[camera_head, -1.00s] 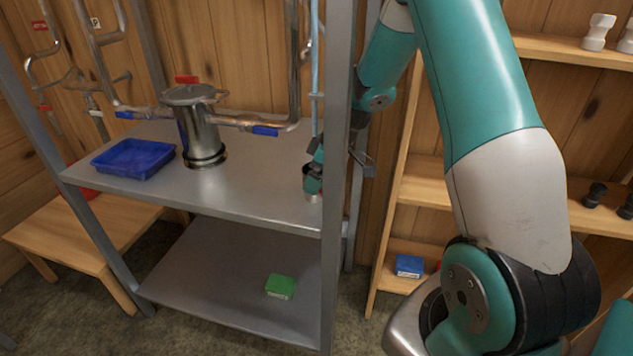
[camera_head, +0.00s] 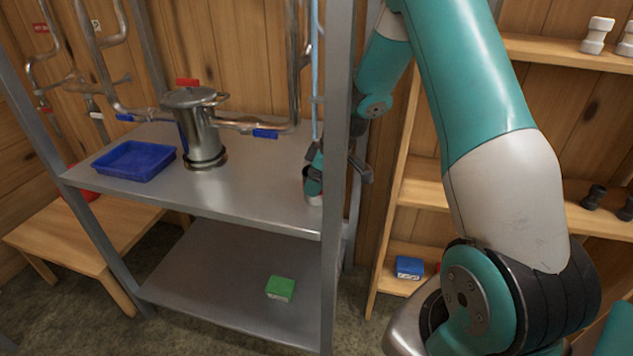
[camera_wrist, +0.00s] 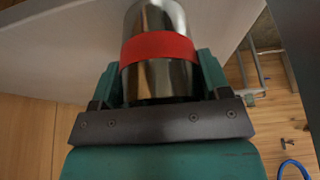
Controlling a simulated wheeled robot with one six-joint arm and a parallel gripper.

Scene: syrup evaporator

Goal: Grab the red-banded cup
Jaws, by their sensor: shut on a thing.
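The red-banded cup (camera_wrist: 158,75) is a shiny metal cylinder with a wide red band, seen close up in the wrist view. My gripper (camera_wrist: 160,82) has one teal finger on each side of the cup and is shut on it around the band. In the head view my gripper (camera_head: 313,184) is at the right end of the metal shelf's upper board, partly behind the front post. There the cup (camera_head: 314,199) shows only as a small metal part below the fingers. I cannot tell whether it touches the board.
The metal shelf's upper board (camera_head: 240,195) also holds a blue tray (camera_head: 134,161) and a metal pot (camera_head: 199,130) beside pipes. The front post (camera_head: 335,250) stands close to my gripper. A green box (camera_head: 280,288) lies on the lower board. A wooden rack (camera_head: 425,193) stands right.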

